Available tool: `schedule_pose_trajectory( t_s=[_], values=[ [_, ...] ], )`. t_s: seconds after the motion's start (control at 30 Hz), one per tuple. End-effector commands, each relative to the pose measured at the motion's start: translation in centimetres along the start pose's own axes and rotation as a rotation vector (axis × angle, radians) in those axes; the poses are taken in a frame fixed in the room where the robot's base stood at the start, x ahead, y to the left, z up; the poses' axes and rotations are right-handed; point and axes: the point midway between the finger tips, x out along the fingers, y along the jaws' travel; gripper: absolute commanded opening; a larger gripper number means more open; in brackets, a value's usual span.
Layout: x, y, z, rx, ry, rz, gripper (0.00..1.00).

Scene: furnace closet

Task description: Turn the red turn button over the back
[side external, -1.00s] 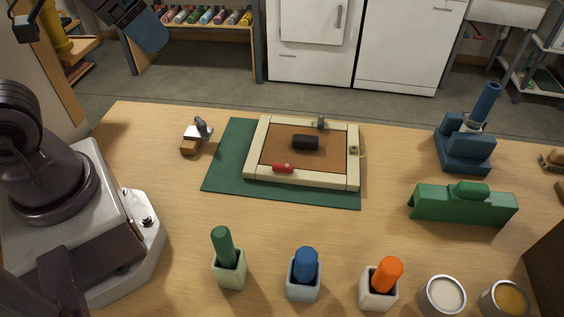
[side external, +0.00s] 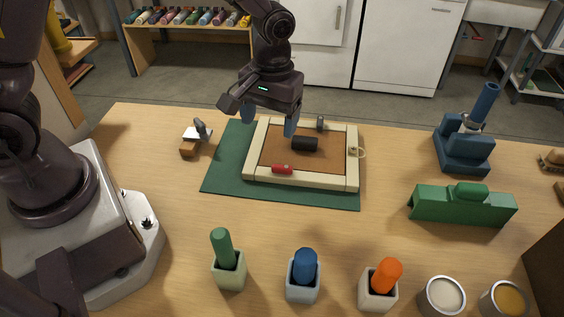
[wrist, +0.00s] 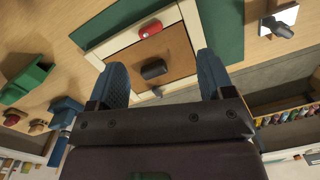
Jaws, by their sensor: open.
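The red turn button (side external: 282,169) sits on the near side of a cream frame (side external: 352,174), its long side lying roughly along that side. It also shows in the wrist view (wrist: 150,29). The frame holds a brown back panel (side external: 275,150) with a black handle-like block (side external: 304,143) on it. A grey turn button (side external: 320,123) is on the far side and a small knob (side external: 353,151) on the right side. My gripper (side external: 270,122) is open and empty above the frame's far left part, pointing down. In the wrist view its blue fingers (wrist: 163,82) straddle the black block without touching it.
The frame lies on a green mat (side external: 225,176). A small white and wooden tool (side external: 192,142) lies to its left. A blue fixture (side external: 464,150) and a green block (side external: 463,205) stand right. Several cups with handles (side external: 228,271) line the front. Wood between is clear.

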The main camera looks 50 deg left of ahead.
Motion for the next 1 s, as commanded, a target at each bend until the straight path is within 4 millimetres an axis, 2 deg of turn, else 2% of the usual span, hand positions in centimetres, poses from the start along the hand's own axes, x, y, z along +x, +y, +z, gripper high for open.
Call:
schedule_pose_trajectory(
  t_s=[0.03, 0.13, 0.37, 0.47, 0.8, 1.0],
  values=[
    [0.6, 0.8, -0.7, -0.065, 0.006, 0.008, 0.74],
    [-0.2, 1.6, -1.7, -0.175, 0.041, 0.041, 0.74],
    [0.5, 1.6, -1.9, -0.273, 0.047, 0.049, 0.74],
    [1.8, 1.6, -1.9, -0.273, 0.045, 0.046, 0.74],
    [8.8, 1.9, -2.2, -0.271, 0.043, 0.045, 0.74],
    [11.6, 2.1, -2.4, -0.271, 0.045, 0.047, 0.74]
  ],
)
